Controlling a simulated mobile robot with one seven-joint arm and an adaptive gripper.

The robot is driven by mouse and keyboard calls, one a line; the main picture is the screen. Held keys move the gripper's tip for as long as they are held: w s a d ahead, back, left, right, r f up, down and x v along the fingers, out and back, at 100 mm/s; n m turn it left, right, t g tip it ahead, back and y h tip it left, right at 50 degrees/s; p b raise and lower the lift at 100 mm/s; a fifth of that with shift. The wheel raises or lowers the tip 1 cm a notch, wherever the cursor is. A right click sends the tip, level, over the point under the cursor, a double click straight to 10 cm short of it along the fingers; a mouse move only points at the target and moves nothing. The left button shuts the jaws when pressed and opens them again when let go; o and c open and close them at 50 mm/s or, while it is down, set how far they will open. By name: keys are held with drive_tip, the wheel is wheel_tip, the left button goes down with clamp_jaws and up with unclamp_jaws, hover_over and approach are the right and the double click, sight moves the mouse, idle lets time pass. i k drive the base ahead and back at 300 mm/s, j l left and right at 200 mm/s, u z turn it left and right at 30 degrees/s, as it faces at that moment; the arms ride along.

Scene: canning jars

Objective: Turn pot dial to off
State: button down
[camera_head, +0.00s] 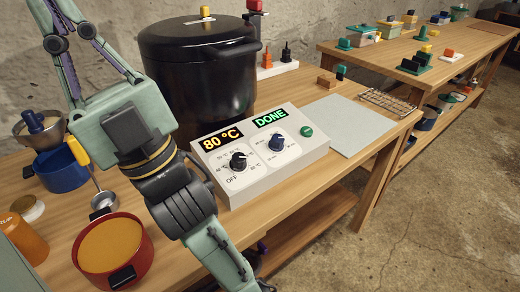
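A black pot (200,75) with a lid stands behind a white control box (300,165) on the wooden bench. The box's left dial (238,161) is a black knob below a yellow "80 °C" display, with "OFF" printed at its lower left. Its pointer direction is too small to read for certain. The right dial (278,132) is a dark blue knob below a green "DONE" display. My gripper (85,31) is at the upper left, left of the pot and away from the dials. Its linkages run out of the top edge, so its fingertips are hidden.
A green button (306,131) is on the box's right. A red pot (112,247), blue pot (62,170), ladle (93,180) and orange jar (22,236) stand at left. A pale mat (348,124) and wire rack (386,101) lie at right. Another bench (400,50) stands behind.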

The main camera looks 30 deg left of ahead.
sight(238, 164)
drive_tip(key=k+j, duration=0.15)
drive_tip(key=k, duration=0.4)
drive_tip(key=k+j, duration=0.15)
drive_tip(key=k, duration=0.45)
drive_tip(key=i+j, duration=0.2)
drive_tip(key=i, duration=0.25)
drive_tip(key=i+j, duration=0.2)
drive_tip(key=i, duration=0.3)
